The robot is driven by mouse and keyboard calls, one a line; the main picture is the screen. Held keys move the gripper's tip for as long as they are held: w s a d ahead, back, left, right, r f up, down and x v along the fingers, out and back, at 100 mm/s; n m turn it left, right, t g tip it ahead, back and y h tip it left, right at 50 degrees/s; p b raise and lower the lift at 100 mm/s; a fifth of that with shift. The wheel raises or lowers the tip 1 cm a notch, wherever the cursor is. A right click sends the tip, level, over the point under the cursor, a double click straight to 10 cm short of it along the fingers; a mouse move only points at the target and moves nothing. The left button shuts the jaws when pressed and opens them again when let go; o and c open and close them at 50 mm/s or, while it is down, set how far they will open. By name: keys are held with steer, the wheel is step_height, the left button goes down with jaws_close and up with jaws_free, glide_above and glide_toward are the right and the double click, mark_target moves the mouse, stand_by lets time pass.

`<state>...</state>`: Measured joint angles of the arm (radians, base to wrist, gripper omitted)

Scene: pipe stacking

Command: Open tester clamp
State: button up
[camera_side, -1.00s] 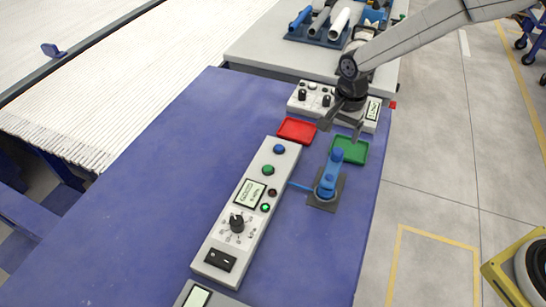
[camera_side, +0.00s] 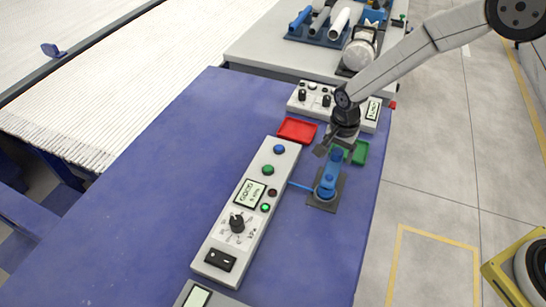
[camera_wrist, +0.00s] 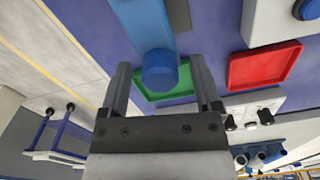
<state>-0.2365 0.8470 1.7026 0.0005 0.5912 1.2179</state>
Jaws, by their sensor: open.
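The tester clamp (camera_side: 327,181) is a blue upright fixture on a dark square plate, joined by a thin blue hose to the long white tester panel (camera_side: 211,245). My gripper (camera_side: 335,149) is open just above and behind the clamp's top in the side view. In the wrist view the clamp's blue body (camera_wrist: 148,22) comes down from the top edge, and its round blue end lies between the open fingers of my gripper (camera_wrist: 160,66). No finger is clearly seen touching it. The panel has a blue button (camera_side: 279,149), a green button (camera_side: 268,170), a display and a knob.
A red tray (camera_side: 297,130) and a green tray (camera_side: 360,153), partly hidden by my gripper, lie close behind the clamp. A second white control box (camera_side: 303,101) stands behind them. A rack with pipes (camera_side: 338,22) is on the far table. The blue table's left side is clear.

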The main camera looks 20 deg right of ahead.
steer(key=shift+f, duration=0.15)
jaws_close()
steer(key=shift+m, duration=0.4)
steer(key=m, duration=0.8)
steer(key=shift+m, duration=0.3)
steer(key=m, duration=0.4)
steer(key=shift+w+m, duration=0.1)
steer(key=shift+m, duration=0.2)
steer(key=m, duration=0.4)
